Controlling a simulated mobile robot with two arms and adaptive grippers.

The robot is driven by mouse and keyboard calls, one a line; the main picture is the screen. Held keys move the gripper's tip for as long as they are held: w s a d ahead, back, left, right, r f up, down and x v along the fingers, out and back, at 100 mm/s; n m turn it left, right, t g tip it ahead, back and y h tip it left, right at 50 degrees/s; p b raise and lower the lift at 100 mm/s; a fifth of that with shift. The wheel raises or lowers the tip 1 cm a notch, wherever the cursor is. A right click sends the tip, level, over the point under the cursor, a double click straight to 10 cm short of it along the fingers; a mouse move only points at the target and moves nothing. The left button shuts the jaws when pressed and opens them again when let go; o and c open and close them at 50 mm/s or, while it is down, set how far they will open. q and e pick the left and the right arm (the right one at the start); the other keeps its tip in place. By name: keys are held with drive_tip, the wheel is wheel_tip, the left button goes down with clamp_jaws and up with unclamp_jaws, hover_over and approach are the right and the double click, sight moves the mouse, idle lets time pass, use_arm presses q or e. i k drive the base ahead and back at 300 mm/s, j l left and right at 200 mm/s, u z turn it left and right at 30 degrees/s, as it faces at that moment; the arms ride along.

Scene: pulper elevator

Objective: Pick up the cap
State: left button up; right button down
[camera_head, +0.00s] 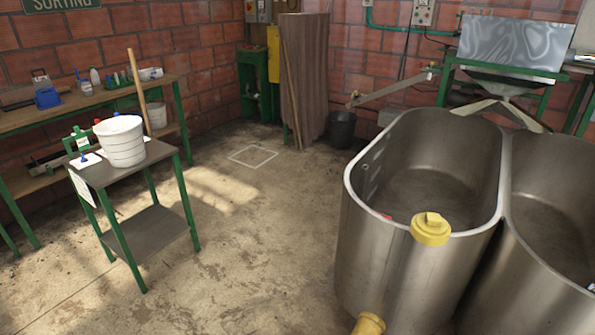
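A yellow cap (430,230) with a raised block on its top shows at the front rim of the left metal tank (405,265). It overlaps the rim in the picture; how it rests there is not clear. A yellow pipe end (369,323) sticks out low at the front of the same tank, cut off by the bottom edge. Neither of my grippers is in view.
A second tank (530,265) adjoins on the right. A small red thing (386,216) shows inside the left tank's rim. A green-legged table (150,165) with a white bucket (120,143) stands left. The concrete floor (260,235) between is clear.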

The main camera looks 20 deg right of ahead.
sight(430, 229)
drive_tip(key=z, duration=1.2)
